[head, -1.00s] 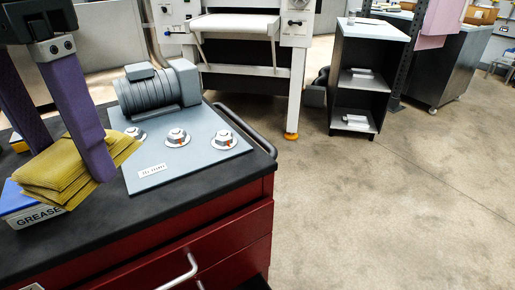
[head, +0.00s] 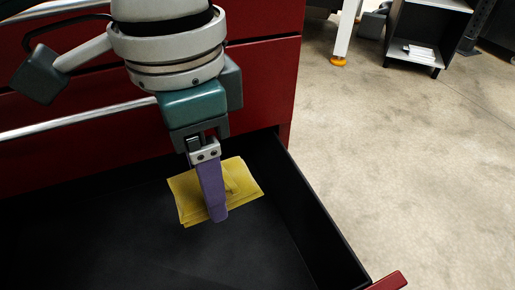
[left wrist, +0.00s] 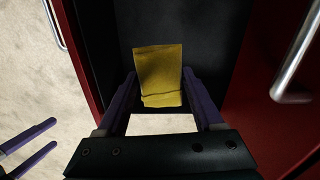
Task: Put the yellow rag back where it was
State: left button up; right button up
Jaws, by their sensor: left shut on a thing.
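The yellow rag (head: 245,187) is a folded stack of cloth inside the open black drawer (head: 320,225) of the red cabinet. My left gripper (head: 216,213) reaches down into the drawer and is shut on the rag. In the left wrist view the rag (left wrist: 158,70) sits between the two purple fingers. I cannot tell whether the rag touches the drawer floor. My right gripper (left wrist: 54,134) shows at the lower left of the left wrist view, its two fingers apart with nothing between them; it is not in the head view.
The drawer around the rag looks empty. Its side wall (head: 315,210) stands to the right of the rag. Closed red drawers with a metal handle (head: 75,118) are behind my left arm. Open floor (head: 410,160) lies to the right, with a dark shelf unit (head: 425,35) beyond.

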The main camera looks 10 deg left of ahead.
pick_arm(q)
notch_tip(320, 180, down, 8)
jog(key=m+b, duration=0.1)
jog(key=b, duration=1.3)
send_over(232, 276)
notch_tip(232, 276, down, 15)
jog(key=shift+f, duration=0.1)
notch_tip(232, 276, down, 4)
jog(key=b, duration=0.3)
jog(key=shift+f, duration=0.15)
pick_arm(e)
notch_tip(232, 276, down, 19)
jog(key=shift+f, duration=0.15)
jog(key=shift+d, duration=0.1)
pick_arm(q)
jog(key=o, duration=1.2)
